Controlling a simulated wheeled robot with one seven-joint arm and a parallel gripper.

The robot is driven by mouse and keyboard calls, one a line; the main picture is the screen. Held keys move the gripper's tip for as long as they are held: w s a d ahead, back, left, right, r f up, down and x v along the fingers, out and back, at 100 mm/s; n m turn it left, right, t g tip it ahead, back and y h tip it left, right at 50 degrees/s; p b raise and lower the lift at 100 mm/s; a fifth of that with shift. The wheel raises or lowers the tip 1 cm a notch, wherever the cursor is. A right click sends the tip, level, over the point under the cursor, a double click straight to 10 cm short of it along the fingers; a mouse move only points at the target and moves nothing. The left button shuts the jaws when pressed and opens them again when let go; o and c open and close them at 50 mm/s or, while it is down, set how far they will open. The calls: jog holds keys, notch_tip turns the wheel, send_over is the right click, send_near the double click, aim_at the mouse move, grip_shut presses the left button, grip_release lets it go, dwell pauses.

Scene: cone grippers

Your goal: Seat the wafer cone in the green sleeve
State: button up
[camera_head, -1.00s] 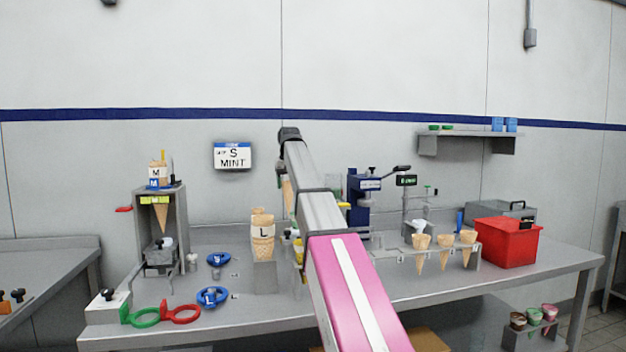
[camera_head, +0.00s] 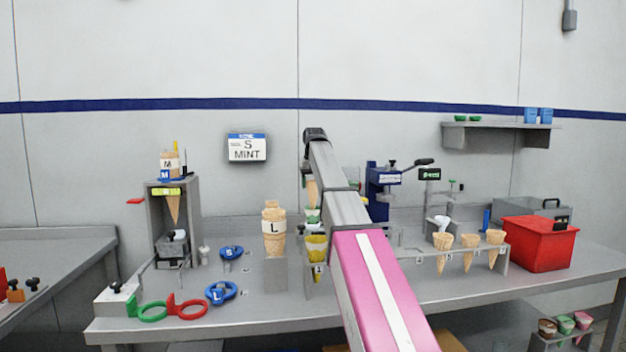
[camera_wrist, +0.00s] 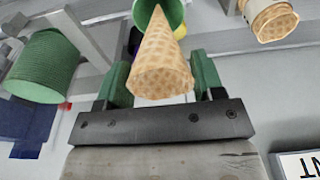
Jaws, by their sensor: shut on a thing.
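The tan wafer cone (camera_wrist: 163,62) is between the green fingers of my gripper (camera_wrist: 163,85) in the wrist view, wide end toward the camera. Its tip overlaps the mouth of a green sleeve (camera_wrist: 175,14); I cannot tell whether the tip is inside. In the head view the cone (camera_head: 312,192) hangs tip down from my gripper (camera_head: 312,172), left of my arm. A green and white rim (camera_head: 312,214), likely the sleeve, shows just below it, behind a yellow sleeve (camera_head: 316,250). My arm hides part of this area.
A stack of cones marked L (camera_head: 273,230) stands close on the left; it also shows in the wrist view (camera_wrist: 272,20). A large green textured cup (camera_wrist: 45,65) is at the wrist view's left. A cone rack (camera_head: 508,255) and a red bin (camera_head: 540,243) stand to the right.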

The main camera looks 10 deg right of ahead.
aim_at(313, 204)
jog(key=shift+f, duration=4.2)
jog(key=o, duration=0.7)
jog(key=shift+f, duration=0.1)
jog(key=shift+o, duration=0.2)
jog(key=shift+r, duration=2.65)
